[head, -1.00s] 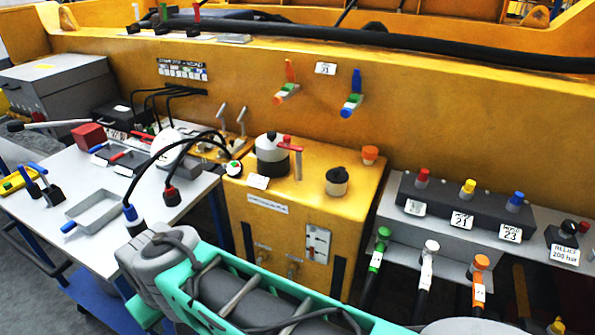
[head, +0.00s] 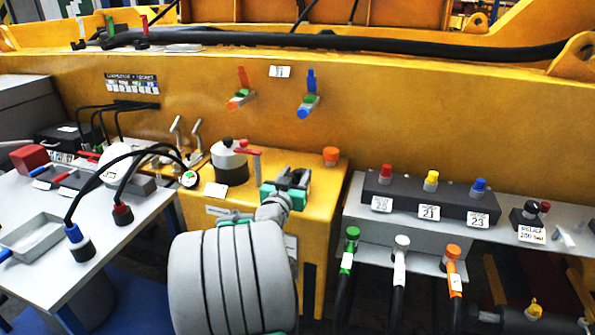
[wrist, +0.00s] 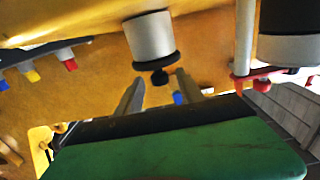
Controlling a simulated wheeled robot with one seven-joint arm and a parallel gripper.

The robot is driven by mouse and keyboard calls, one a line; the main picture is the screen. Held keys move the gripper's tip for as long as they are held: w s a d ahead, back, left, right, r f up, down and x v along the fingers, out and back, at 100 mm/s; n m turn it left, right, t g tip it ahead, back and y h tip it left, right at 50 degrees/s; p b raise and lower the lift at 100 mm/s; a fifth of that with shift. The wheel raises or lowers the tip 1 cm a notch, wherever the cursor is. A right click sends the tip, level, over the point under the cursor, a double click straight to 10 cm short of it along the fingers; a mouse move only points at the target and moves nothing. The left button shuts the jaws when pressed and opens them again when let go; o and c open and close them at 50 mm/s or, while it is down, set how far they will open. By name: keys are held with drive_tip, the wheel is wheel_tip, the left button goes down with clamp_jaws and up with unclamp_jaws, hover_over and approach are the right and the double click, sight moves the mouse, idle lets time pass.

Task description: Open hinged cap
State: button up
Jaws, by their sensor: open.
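In the wrist view, which looks upside down, a pale cylindrical neck (wrist: 150,38) carries a black disc-like cap (wrist: 157,61) with a small black knob (wrist: 159,77). The cap looks closed on the neck. My gripper (wrist: 158,92) is open and empty, with one grey finger on each side of the knob's line. I cannot tell whether either finger touches the cap. In the head view my gripper (head: 289,178) is over the top of the yellow tank (head: 325,190), and it hides the neck and cap there.
Black hoses (head: 130,170) arch over the table at left. Wall couplings (head: 308,107) are behind; a valve block (head: 428,200) is at right.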

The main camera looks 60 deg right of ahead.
drive_tip(key=shift+w+d, duration=0.15)
drive_tip(key=shift+d, duration=0.75)
drive_tip(key=shift+c, duration=0.3)
clamp_jaws()
idle(0.4)
